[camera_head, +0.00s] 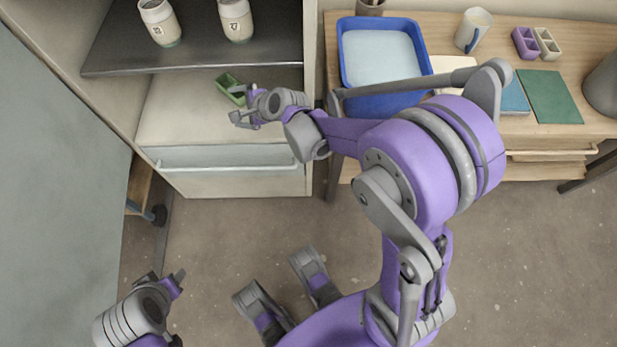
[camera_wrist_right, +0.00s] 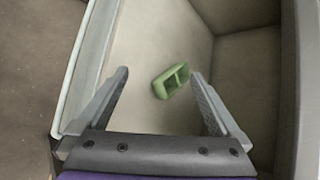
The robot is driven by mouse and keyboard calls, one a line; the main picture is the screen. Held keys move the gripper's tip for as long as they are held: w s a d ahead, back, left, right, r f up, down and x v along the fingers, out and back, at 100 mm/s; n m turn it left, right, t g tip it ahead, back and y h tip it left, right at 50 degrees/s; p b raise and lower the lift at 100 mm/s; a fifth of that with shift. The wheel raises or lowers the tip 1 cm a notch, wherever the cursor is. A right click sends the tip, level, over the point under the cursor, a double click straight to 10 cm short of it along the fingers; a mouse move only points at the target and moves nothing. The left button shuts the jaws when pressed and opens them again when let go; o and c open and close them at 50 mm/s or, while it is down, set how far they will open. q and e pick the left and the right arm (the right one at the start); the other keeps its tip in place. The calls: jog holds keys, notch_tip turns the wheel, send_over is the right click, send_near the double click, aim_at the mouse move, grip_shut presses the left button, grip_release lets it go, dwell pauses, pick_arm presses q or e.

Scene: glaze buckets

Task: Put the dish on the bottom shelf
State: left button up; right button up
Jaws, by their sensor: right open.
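A small green divided dish (camera_head: 230,90) sits on the pale bottom shelf (camera_head: 185,112) of the cabinet. It also shows in the right wrist view (camera_wrist_right: 172,83), just beyond the fingertips and nearer the right-hand finger. My right gripper (camera_head: 240,104) is open and empty over this shelf, beside the dish. In the right wrist view its spread fingers (camera_wrist_right: 160,75) hold nothing; I cannot tell whether one touches the dish. My left gripper (camera_head: 172,290) is low at the left, above the floor, away from the shelf. Its finger gap is unclear.
A dark upper shelf (camera_head: 190,50) holds two white jars (camera_head: 160,22) (camera_head: 236,20). A wooden table (camera_head: 450,30) at right holds a blue tub (camera_head: 350,95), a mug (camera_head: 473,29), and purple (camera_head: 525,43) and beige (camera_head: 547,44) divided dishes. A drawer (camera_head: 225,172) lies below the bottom shelf.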

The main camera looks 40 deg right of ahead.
jog(key=s+d+n+g+h, duration=0.1)
jog(key=s+n+g+h, duration=0.2)
jog(key=s+n, duration=1.7)
jog(key=s+r+g, duration=0.1)
jog(key=s+g, duration=0.1)
jog(key=s, duration=0.8)
jog(key=shift+d+h, duration=0.3)
jog(key=shift+d, duration=0.1)
